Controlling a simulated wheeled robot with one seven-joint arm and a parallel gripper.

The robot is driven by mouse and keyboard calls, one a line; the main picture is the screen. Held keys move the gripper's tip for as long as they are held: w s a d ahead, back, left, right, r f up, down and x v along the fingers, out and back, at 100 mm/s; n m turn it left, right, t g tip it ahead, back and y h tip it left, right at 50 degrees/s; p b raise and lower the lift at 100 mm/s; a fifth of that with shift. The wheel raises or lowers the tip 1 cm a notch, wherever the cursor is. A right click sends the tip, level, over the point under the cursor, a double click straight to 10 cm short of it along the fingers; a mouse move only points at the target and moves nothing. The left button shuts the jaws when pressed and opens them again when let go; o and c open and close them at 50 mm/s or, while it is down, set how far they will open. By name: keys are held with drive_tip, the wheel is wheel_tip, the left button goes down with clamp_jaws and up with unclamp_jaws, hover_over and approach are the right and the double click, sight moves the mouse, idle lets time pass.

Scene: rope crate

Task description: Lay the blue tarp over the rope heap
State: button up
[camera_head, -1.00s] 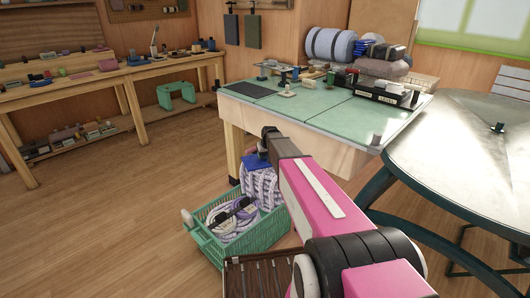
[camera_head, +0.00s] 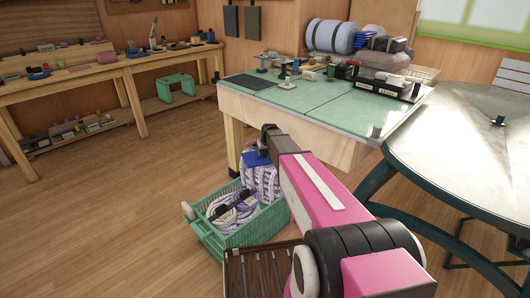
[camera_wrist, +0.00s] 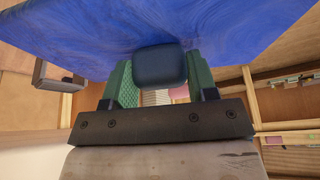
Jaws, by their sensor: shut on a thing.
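The blue tarp (camera_wrist: 160,25) fills the top of the wrist view as a wide blue sheet. In the head view only a small piece of the tarp (camera_head: 256,159) shows beside my gripper (camera_head: 266,143). In the wrist view my gripper (camera_wrist: 160,72) is shut on a dark blue part of the tarp between its green-sided fingers. A heap of white and purple rope (camera_head: 232,208) lies in a green crate (camera_head: 250,232) on the floor. More rope rises at the crate's back right, below the tarp. My arm hides part of the crate's right side.
A green-topped workbench (camera_head: 292,98) stands just behind the crate, with tools and rolled bundles on it. A round metal table (camera_head: 455,150) is at the right. A dark slatted crate (camera_head: 262,270) sits in front. Floor at left is open.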

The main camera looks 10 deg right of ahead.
drive_tip(key=shift+f, duration=0.35)
drive_tip(key=o, duration=1.2)
drive_tip(key=v, duration=1)
drive_tip(key=shift+r, duration=0.35)
